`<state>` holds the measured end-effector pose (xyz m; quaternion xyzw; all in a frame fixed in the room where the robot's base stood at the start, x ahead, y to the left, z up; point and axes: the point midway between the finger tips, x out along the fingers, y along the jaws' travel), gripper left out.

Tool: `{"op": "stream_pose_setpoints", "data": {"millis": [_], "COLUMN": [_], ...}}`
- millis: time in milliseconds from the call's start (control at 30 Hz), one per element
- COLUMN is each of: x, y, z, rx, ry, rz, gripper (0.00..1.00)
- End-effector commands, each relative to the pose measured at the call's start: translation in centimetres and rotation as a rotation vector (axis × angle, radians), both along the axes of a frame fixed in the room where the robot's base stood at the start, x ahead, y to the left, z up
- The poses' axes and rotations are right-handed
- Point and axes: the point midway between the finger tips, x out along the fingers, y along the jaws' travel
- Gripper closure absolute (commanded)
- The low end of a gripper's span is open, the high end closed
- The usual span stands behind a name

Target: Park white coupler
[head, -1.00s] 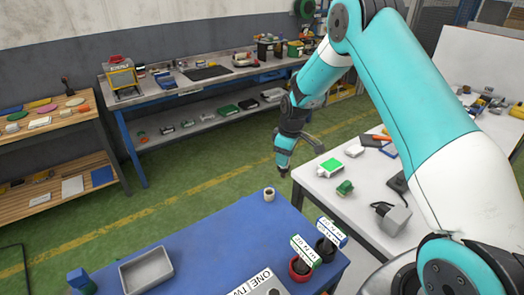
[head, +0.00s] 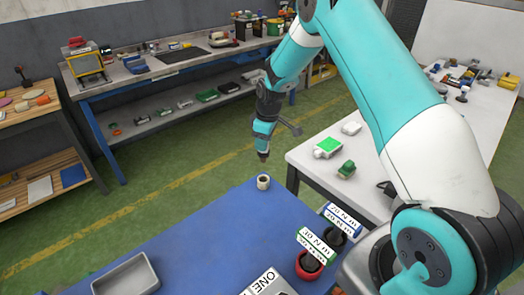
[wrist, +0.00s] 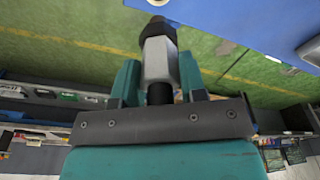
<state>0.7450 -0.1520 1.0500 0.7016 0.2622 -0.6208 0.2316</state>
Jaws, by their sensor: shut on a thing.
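My gripper (wrist: 160,82) is shut on the white coupler (wrist: 158,58), a pale cylinder with dark ends, seen between the teal fingers in the wrist view. In the head view my gripper (head: 265,128) points down, with a dark tip just above a small white cup-like holder (head: 263,181) in the picture. The holder has a dark opening and stands near the far corner of the blue table (head: 195,225). The tip and holder look apart; I cannot tell whether they are aligned in depth.
A grey tray (head: 125,275) lies at the near left. A red pot with a green label (head: 309,266) and a dark pot with a blue label (head: 342,221) stand at the right. A white table (head: 310,160) adjoins on the right. The blue table's middle is clear.

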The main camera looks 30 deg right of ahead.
Motion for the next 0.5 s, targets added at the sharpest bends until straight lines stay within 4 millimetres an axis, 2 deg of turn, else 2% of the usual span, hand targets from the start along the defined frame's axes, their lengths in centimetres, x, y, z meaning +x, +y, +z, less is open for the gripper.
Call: {"op": "stream_pose_setpoints", "data": {"millis": [33, 100, 500], "x": [0.04, 0.06, 0.07], "y": [0.03, 0.06, 0.17], "z": [-1.06, -1.34, -1.22], "rx": [0.000, 0.000, 0.000], "ry": [-0.001, -0.001, -0.002], "rz": [0.001, 0.001, 0.003], "gripper": [0.90, 0.90, 0.90]}}
